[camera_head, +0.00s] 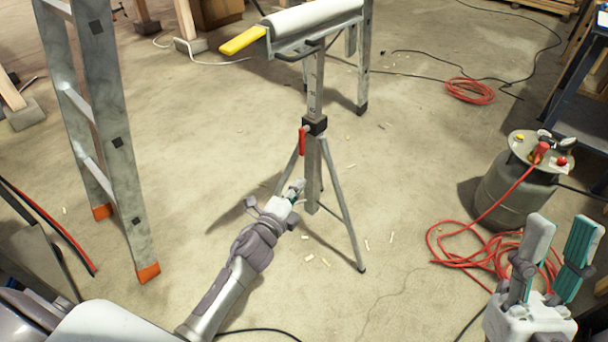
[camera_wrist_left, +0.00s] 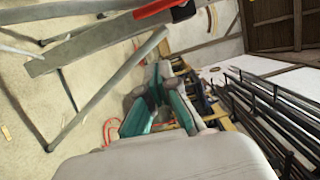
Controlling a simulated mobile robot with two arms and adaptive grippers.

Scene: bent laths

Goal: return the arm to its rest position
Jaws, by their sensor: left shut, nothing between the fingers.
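My left arm comes in from the bottom left of the head view, and its gripper (camera_head: 296,188) is shut and empty. It appears in front of the foot of a grey tripod stand (camera_head: 313,125); I cannot tell the gap between them. My right gripper (camera_head: 561,240) is at the lower right, its teal-padded fingers pointing up, apart, with nothing between them. In the left wrist view the stand's legs (camera_wrist_left: 95,95) show tilted at the upper left. A large pale surface fills the bottom middle, and teal-padded fingers show just above it.
A ladder (camera_head: 100,120) stands left of my left arm. A round grey tank (camera_head: 515,185) and coiled red hose (camera_head: 455,240) are at the right. Small wood bits lie on the open floor.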

